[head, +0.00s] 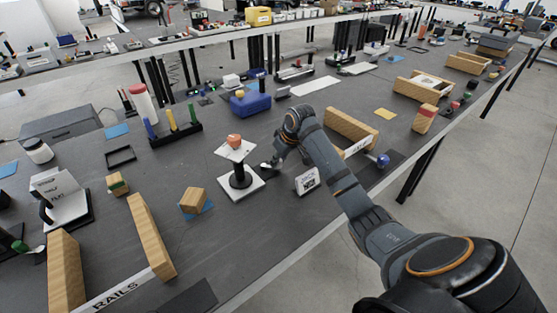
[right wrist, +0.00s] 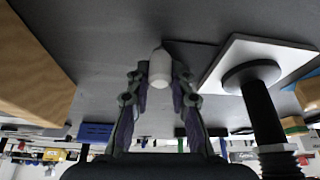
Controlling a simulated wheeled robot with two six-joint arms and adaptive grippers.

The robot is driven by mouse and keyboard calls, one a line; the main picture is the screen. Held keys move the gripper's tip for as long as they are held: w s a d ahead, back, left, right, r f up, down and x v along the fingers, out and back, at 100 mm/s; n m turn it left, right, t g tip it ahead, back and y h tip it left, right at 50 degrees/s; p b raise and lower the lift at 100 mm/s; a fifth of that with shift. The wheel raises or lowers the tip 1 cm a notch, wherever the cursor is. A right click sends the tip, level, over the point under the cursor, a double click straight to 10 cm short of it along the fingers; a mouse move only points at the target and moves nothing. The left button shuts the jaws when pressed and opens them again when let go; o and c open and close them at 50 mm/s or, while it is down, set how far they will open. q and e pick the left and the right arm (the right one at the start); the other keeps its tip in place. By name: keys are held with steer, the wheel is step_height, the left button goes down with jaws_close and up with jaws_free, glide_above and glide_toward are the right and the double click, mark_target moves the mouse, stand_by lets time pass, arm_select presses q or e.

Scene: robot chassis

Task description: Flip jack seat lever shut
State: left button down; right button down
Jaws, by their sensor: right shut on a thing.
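The jack stands on the table in the head view. It has a white square base (head: 234,188), a black column (head: 240,176) and a tilted white top plate (head: 236,150) with an orange piece (head: 234,140) on it. My right gripper (head: 270,166) is low, just right of the column. In the right wrist view, its two fingers (right wrist: 159,88) are shut on a pale, round-ended lever handle (right wrist: 160,68). The jack's white base (right wrist: 228,58) and dark ribbed column (right wrist: 262,105) are beside the fingers on the right. The lever's joint with the jack is hidden. My left gripper is not in view.
A small white sign block (head: 307,180) stands right of the jack, close to my forearm. A wooden rail (head: 350,128) lies behind my arm. A wooden block (head: 192,199) on a blue mat is left of the jack. The table in front of the jack is mostly clear.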

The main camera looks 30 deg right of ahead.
steer(key=shift+w+d+r+n+p, duration=0.2)
steer(key=shift+n+p, duration=0.3)
steer(key=shift+p, duration=0.45)
steer(key=shift+w+d+n+y+p, duration=0.15)
steer(key=shift+w+n+y+p, duration=0.1)
steer(key=shift+n+y+p, duration=0.4)
steer(key=shift+w+d+n+g+p, duration=0.15)
steer(key=shift+w+n+g+p, duration=0.15)
steer(key=shift+n+p, duration=0.35)
steer(key=shift+w+d+f+n+y, duration=0.15)
steer(key=shift+w+n+y, duration=0.3)
steer(key=shift+n, duration=0.65)
steer(key=c, duration=1.2)
jaws_free()
steer(key=v, duration=1.2)
steer(key=shift+w, duration=0.2)
